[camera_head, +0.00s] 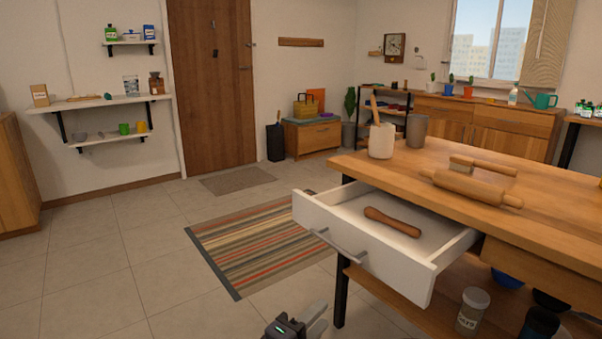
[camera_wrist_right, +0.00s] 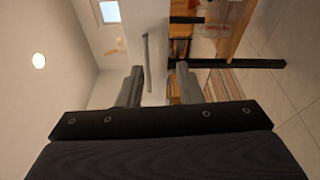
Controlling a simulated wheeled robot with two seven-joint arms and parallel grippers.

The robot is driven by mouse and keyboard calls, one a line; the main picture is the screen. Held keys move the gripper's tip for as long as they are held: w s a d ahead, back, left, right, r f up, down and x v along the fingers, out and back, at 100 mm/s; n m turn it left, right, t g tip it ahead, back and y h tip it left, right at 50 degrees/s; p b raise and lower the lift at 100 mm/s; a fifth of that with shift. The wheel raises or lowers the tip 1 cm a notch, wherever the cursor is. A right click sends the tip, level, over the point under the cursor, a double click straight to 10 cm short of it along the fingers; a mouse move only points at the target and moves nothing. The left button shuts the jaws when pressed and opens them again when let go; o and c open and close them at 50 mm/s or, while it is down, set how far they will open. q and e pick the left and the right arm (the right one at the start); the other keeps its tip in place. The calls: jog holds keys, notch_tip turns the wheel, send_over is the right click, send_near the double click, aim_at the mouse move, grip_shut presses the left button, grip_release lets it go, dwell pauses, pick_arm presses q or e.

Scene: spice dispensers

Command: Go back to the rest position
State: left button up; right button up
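My right gripper (camera_head: 314,318) is low at the bottom edge of the head view, below and in front of the open white drawer (camera_head: 352,226). In the right wrist view the two fingers of this gripper (camera_wrist_right: 160,84) stand apart with nothing between them. The drawer's grey bar handle (camera_head: 340,250) also shows in the wrist view (camera_wrist_right: 146,62), beyond the fingers and not held. A brown wooden tool (camera_head: 392,221) lies in the drawer. My left gripper is not in view.
A jar (camera_head: 472,310) stands on the lower shelf. A table leg (camera_head: 341,290) is near the gripper. The floor at left is free.

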jog(key=s+d+f+m+g+y, duration=0.25)
jog(key=s+d+g, duration=0.2)
jog(key=d, duration=0.45)
jog(key=s+d+f+m+g+y, duration=0.1)
jog(key=s+d+f+m+g, duration=0.25)
jog(key=d+g, duration=0.4)
jog(key=s+d+f+m+t+y, duration=0.1)
jog(key=s+m+y, duration=0.2)
jog(key=s+y, duration=0.25)
jog(key=s+d+f+m+y, duration=0.1)
jog(key=s+d+m+y, duration=0.1)
jog(key=s+y, duration=0.35)
notch_tip(320, 180, up, 40)
jog(key=s+a+m+t+p, duration=0.1)
jog(key=s+t+p, duration=0.1)
jog(key=p, duration=3.5)
jog(key=shift+a+m+t+p, duration=0.25)
jog(key=shift+m+t+p, duration=0.05)
jog(key=shift+m+p, duration=0.1)
